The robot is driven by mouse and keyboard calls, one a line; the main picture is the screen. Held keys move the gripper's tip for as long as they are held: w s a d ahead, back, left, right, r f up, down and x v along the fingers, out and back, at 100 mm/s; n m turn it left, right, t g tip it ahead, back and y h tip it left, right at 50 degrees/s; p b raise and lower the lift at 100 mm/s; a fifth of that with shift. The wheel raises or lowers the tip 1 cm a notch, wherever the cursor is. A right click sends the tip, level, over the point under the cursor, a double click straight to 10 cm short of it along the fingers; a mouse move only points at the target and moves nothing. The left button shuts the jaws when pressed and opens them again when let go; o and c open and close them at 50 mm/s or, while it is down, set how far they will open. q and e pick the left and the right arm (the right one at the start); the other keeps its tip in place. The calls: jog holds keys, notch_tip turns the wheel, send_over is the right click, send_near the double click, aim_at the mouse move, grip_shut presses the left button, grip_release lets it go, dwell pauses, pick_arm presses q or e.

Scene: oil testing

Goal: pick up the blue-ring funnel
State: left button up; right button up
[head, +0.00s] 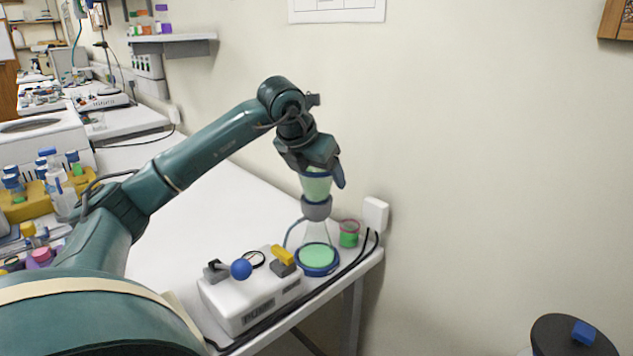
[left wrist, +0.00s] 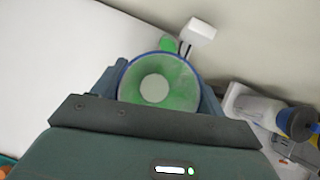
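The blue-ring funnel (head: 316,185) is pale green and translucent. It stands upright in the grey collar of a clear flask (head: 315,236) near the table's right end. The flask has a blue base ring and green at its bottom. My left gripper (head: 322,172) is at the funnel's top from above, one finger along its right side. In the left wrist view the round blue rim of the funnel (left wrist: 160,58) lies between both fingers, close to each. Whether they press on it cannot be told. My right gripper is not in view.
A white device (head: 250,300) with a blue knob and a yellow part stands left of the flask. A small green jar (head: 349,234) and a white wall box (head: 375,214) are just right. Black cables run along the table's front edge. Bottles in yellow racks stand far left.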

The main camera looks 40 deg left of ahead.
pick_arm(q)
jog(key=c, duration=0.4)
